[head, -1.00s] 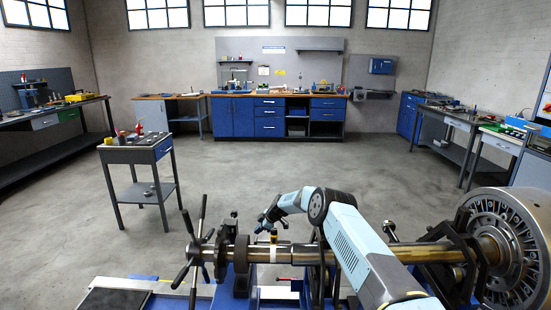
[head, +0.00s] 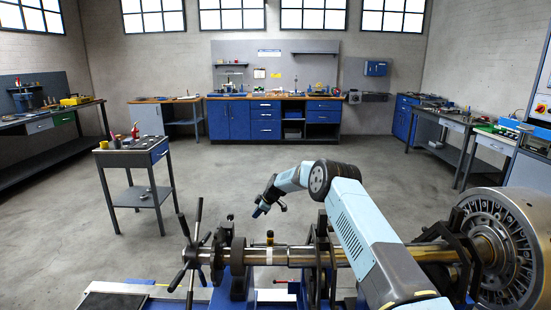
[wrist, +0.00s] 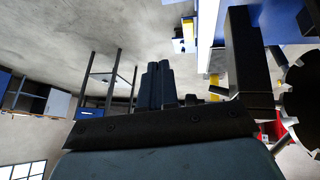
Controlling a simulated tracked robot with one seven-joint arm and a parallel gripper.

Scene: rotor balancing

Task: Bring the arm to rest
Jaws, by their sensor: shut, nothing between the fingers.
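My arm reaches in from the lower right of the head view and bends over behind the rotor shaft (head: 290,256). My gripper (head: 257,213) hangs at the end of the arm, pointing down and to the left, above and behind the shaft and apart from it. In the wrist view the dark blue fingers of my gripper (wrist: 157,85) are together with nothing held. The large bladed rotor disc (head: 500,245) sits at the right end of the shaft. A spoked hand wheel (head: 191,255) is at the left end.
A small stand (head: 130,158) with tools on top stands to the left on the floor. A blue workbench (head: 262,120) is at the back wall, and more benches line the left (head: 55,125) and right (head: 447,122) sides. The floor between is clear.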

